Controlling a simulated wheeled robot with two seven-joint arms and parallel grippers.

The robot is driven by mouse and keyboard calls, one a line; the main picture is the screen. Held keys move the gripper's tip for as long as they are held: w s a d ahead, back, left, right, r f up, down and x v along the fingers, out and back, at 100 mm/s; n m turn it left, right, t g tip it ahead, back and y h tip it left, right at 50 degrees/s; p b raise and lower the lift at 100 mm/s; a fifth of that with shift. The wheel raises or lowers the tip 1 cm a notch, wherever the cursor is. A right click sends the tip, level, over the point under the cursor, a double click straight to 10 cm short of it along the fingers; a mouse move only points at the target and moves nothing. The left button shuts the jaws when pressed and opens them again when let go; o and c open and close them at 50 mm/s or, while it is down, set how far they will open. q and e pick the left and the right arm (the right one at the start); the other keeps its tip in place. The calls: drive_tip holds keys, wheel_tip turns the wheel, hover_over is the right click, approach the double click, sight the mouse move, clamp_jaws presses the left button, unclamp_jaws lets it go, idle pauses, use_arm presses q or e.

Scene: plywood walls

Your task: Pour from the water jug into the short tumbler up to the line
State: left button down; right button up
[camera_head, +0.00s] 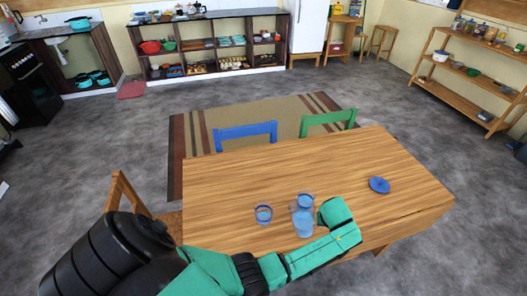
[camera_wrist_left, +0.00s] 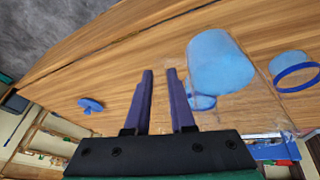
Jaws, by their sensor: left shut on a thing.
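The clear water jug (camera_head: 303,224) stands near the front middle of the table, with light blue water inside. It also shows in the left wrist view (camera_wrist_left: 220,65), to the right of the fingers. The short tumbler (camera_head: 263,215) is clear with a blue band, just left of the jug and apart from it. In the left wrist view the tumbler (camera_wrist_left: 293,72) is at the right edge. My right gripper is not in view.
A blue lid with a knob (camera_head: 379,185) lies on the wooden table (camera_head: 225,185) to the right. A blue chair (camera_head: 245,132) and a green chair (camera_head: 328,121) stand at the far side. The table's left part and far part are clear.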

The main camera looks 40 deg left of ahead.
sight(314, 212)
use_arm(q)
drive_tip(key=shift+s+a+r+t+h+p, duration=0.1)
drive_tip(key=shift+a+r+t+h+p, duration=0.15)
drive_tip(key=shift+r+h+p, duration=0.25)
drive_tip(key=shift+s+a+r+t+h+p, duration=0.15)
drive_tip(key=shift+a+r+h+p, duration=0.2)
drive_tip(key=shift+r+p, duration=0.25)
drive_tip(key=shift+s+a+r+n+h, duration=0.1)
drive_tip(key=shift+a+r+n+h, duration=0.15)
drive_tip(key=shift+a+h, duration=0.2)
drive_tip(key=shift+s+a+r+n+t+h, duration=0.25)
drive_tip(key=shift+a+r+t+h, duration=0.15)
drive_tip(key=shift+a+h, duration=0.25)
drive_tip(key=shift+s+a+r+n+t+h, duration=0.1)
drive_tip(key=shift+s+a+r+t+h, duration=0.25)
drive_tip(key=shift+a+h, duration=0.25)
drive_tip(key=shift+a+r+t+h, duration=0.2)
drive_tip(key=shift+r+t+h, duration=0.05)
drive_tip(key=shift+h, duration=0.1)
drive_tip(key=shift+a+r, duration=0.15)
drive_tip(key=shift+s+a+r+h, duration=0.1)
drive_tip(key=shift+a+r+h, duration=0.1)
drive_tip(key=shift+r+h, duration=0.4)
drive_tip(key=shift+s+a+r+n+t+h+b, duration=0.1)
drive_tip(key=shift+a+r+n+t+h+b, duration=0.15)
drive_tip(key=shift+r+t+b, duration=0.2)
